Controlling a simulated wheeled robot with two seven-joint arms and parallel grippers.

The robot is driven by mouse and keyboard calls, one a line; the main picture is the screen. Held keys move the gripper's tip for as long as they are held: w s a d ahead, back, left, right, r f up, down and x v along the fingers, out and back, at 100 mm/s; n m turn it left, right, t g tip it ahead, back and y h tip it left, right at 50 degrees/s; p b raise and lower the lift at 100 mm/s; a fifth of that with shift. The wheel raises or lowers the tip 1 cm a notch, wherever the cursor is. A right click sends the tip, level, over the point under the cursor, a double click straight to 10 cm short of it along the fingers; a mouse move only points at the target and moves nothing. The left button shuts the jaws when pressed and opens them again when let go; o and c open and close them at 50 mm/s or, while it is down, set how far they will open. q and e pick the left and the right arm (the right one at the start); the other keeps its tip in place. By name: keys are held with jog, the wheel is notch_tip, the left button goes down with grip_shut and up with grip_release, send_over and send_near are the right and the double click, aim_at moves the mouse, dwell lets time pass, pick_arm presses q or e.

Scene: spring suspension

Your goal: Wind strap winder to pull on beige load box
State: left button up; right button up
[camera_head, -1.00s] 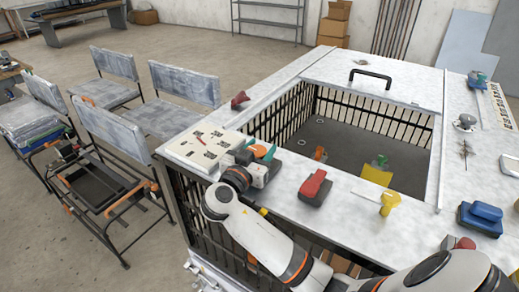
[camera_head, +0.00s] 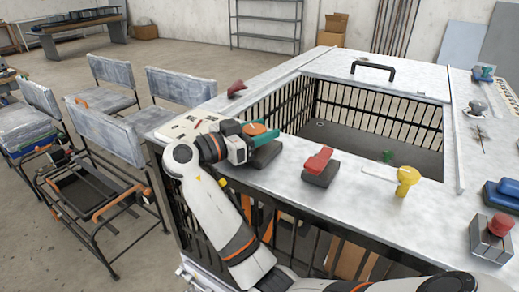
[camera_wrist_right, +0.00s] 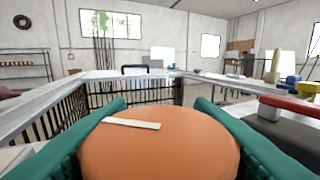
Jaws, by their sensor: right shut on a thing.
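My right gripper (camera_head: 262,132) has teal fingers and is over the near left edge of the white counter. It is shut on a round orange knob (camera_wrist_right: 160,145), which I take for the strap winder's; a pale bar lies across its top. In the head view the fingers and wrist hide most of the knob, and a dark base (camera_head: 264,155) shows below it. A beige box (camera_head: 348,259) shows through the bars under the counter; I cannot tell if it is the load box. My left gripper is not in view.
A red-topped dark block (camera_head: 320,165), a yellow knob (camera_head: 407,180) and a blue block (camera_head: 505,195) stand along the counter to the right. A barred opening (camera_head: 375,115) lies behind them. Chairs (camera_head: 105,130) stand to the left.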

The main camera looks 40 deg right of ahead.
jog(key=m+g+b, duration=0.2)
jog(key=g+b, duration=0.1)
jog(key=shift+s+f, duration=0.15)
jog(key=shift+f, duration=0.1)
pick_arm(q)
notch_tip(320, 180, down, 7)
jog(key=b, duration=0.2)
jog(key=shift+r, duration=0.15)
pick_arm(e)
jog(key=shift+s+r+m+g+y, duration=0.15)
jog(key=shift+m+g+y, duration=0.15)
jog(key=shift+m+g, duration=0.4)
jog(key=shift+s+r+m+g+y, duration=0.1)
jog(key=shift+m+g+y, duration=0.25)
jog(key=shift+g, duration=0.65)
jog(key=shift+w+r, duration=0.1)
jog(key=o, duration=1)
jog(key=shift+a, duration=0.1)
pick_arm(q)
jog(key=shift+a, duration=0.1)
